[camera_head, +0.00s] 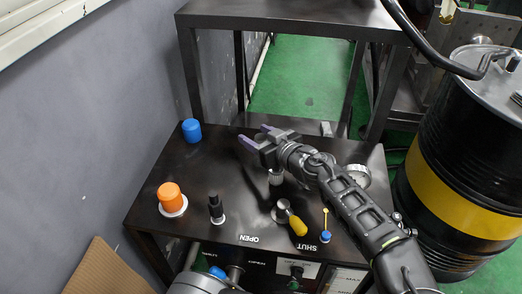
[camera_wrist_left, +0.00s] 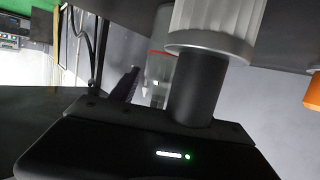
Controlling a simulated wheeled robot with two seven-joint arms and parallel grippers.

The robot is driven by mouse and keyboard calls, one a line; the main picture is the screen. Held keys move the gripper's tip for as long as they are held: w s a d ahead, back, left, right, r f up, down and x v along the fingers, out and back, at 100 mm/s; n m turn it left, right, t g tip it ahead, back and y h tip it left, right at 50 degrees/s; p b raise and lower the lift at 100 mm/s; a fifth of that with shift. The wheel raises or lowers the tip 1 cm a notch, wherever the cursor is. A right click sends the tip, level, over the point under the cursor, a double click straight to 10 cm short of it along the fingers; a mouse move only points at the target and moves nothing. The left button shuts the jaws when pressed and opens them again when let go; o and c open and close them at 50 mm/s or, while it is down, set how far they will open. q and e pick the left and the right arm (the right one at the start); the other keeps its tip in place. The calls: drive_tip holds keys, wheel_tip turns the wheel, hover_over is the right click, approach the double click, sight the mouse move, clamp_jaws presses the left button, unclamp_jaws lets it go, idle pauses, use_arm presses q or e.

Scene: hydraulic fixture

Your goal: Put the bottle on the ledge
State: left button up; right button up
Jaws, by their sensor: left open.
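No thing shows clearly as a bottle. A short blue cylinder (camera_head: 191,130) stands upright at the back left of the dark fixture top (camera_head: 160,235). A clear, red-ringed object (camera_wrist_left: 160,68) in the left wrist view is partly hidden behind a dark stem; I cannot tell whether it is the bottle. One finger (camera_wrist_left: 125,85) shows in the wrist view. I cannot single out the ledge.
An orange knob (camera_head: 170,196), a black knob (camera_head: 215,207), a yellow-handled lever (camera_head: 296,223), a small blue-based pin (camera_head: 326,235) and a ribbed knob (camera_head: 275,178) stand on the fixture. A dark raised frame (camera_head: 290,18) is behind. A black-and-yellow drum (camera_head: 465,190) stands right.

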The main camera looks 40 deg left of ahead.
use_arm(q)
drive_tip(key=shift+w+a+f, duration=0.15)
drive_tip(key=shift+a, duration=0.3)
drive_tip(key=shift+c, duration=0.5)
drive_tip(key=shift+d+f, duration=0.1)
clamp_jaws()
